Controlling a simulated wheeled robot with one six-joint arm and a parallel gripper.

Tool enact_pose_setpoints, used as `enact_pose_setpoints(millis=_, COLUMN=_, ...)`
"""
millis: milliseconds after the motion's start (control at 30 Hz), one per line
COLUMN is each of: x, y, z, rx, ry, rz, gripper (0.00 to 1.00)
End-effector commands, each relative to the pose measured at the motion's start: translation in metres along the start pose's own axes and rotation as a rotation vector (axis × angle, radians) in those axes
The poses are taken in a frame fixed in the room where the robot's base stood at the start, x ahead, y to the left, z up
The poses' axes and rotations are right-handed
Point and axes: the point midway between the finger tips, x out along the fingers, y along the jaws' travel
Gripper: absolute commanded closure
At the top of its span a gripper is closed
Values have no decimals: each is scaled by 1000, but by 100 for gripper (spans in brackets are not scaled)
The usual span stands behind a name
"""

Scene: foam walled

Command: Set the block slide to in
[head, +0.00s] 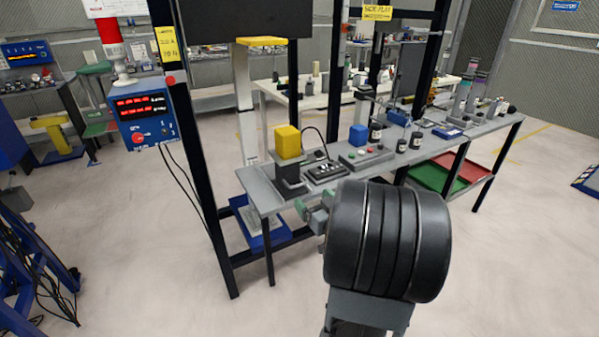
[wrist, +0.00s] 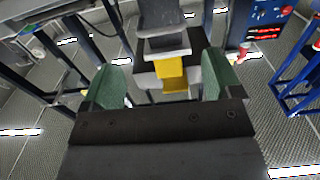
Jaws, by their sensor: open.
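A yellow block (head: 288,141) sits on a dark grey base (head: 291,180) at the near left end of the grey bench. I take it to be the block slide; which position it is set to I cannot tell. My gripper (head: 311,210) is open and empty, in front of the bench edge, lower in the picture than the block. Its green pads show in the wrist view (wrist: 164,78), which looks upside down. There the yellow block (wrist: 172,76) shows beyond the gap between the pads, apart from them, with its grey base (wrist: 165,45) above.
Right of the block on the bench (head: 440,142) stand a black switch panel (head: 325,171), a grey button box (head: 367,160) and a blue block (head: 358,135). Dark posts (head: 203,150) rise left of the bench, with a blue control box (head: 143,112). Floor in front is clear.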

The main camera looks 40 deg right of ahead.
Motion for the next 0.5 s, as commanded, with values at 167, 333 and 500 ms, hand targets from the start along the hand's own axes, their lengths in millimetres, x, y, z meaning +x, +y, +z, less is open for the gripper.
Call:
enact_pose_setpoints(millis=167, x=29, y=-2, z=2, rx=-3, ry=-3, rz=-1, gripper=15)
enact_pose_setpoints(millis=333, x=56, y=-1, z=2, rx=-3, ry=-2, rz=1, gripper=15)
enact_pose_setpoints(millis=500, x=74, y=0, z=2, rx=-3, ry=-3, rz=3, gripper=15)
